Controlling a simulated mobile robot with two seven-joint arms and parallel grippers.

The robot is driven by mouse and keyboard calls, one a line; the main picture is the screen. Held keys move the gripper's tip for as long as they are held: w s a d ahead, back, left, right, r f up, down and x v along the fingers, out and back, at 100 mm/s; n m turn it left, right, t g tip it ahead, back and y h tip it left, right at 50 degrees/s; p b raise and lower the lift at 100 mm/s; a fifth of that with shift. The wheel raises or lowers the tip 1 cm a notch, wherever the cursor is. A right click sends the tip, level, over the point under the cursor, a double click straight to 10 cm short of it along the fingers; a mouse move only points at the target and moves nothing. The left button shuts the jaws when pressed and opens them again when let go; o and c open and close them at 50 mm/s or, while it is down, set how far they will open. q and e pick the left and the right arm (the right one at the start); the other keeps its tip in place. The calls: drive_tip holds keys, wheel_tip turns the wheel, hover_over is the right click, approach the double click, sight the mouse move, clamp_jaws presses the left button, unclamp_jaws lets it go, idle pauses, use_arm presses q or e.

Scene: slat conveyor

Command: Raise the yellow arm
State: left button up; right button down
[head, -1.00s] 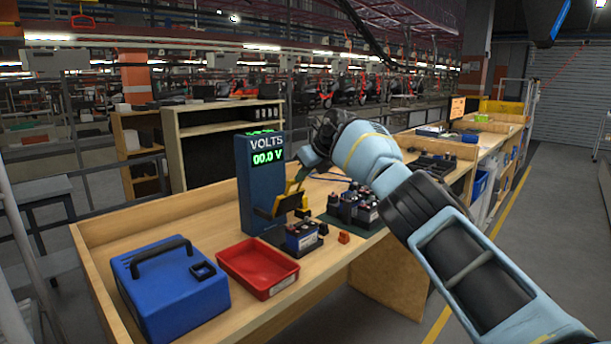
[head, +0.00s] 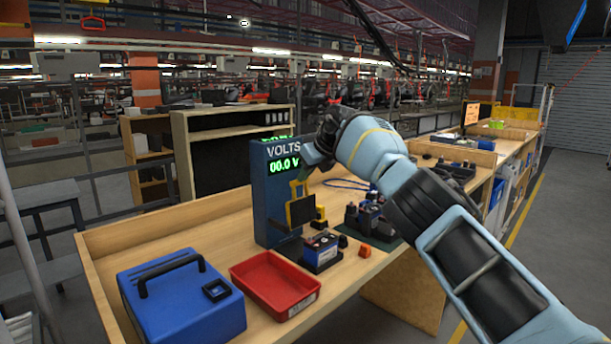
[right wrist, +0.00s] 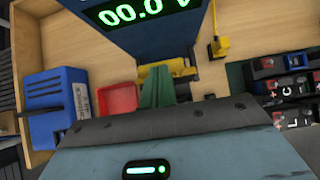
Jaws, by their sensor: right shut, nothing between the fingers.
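The yellow arm (head: 291,208) is on the front of the blue tester tower (head: 270,212), whose green display reads 00.0 V. It carries a dark plate and stands steeply. My right gripper (head: 302,177) is at its upper end, shut and empty. In the right wrist view its green fingers (right wrist: 157,88) are together, close in front of a yellow part (right wrist: 150,72) by the tower. I cannot tell whether they touch it. A blue-and-black battery (head: 322,249) sits in front of the tower. My left gripper is out of view.
A red tray (head: 275,283) and a blue case (head: 182,300) lie on the wooden bench at the left front. Several batteries (head: 370,217) stand right of the tower, with a small orange block (head: 364,251) near them. A small yellow piece (head: 319,217) is beside the tower.

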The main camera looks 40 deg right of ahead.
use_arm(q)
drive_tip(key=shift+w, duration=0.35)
use_arm(e)
drive_tip(key=shift+w+r, duration=0.1)
drive_tip(key=shift+w, duration=0.25)
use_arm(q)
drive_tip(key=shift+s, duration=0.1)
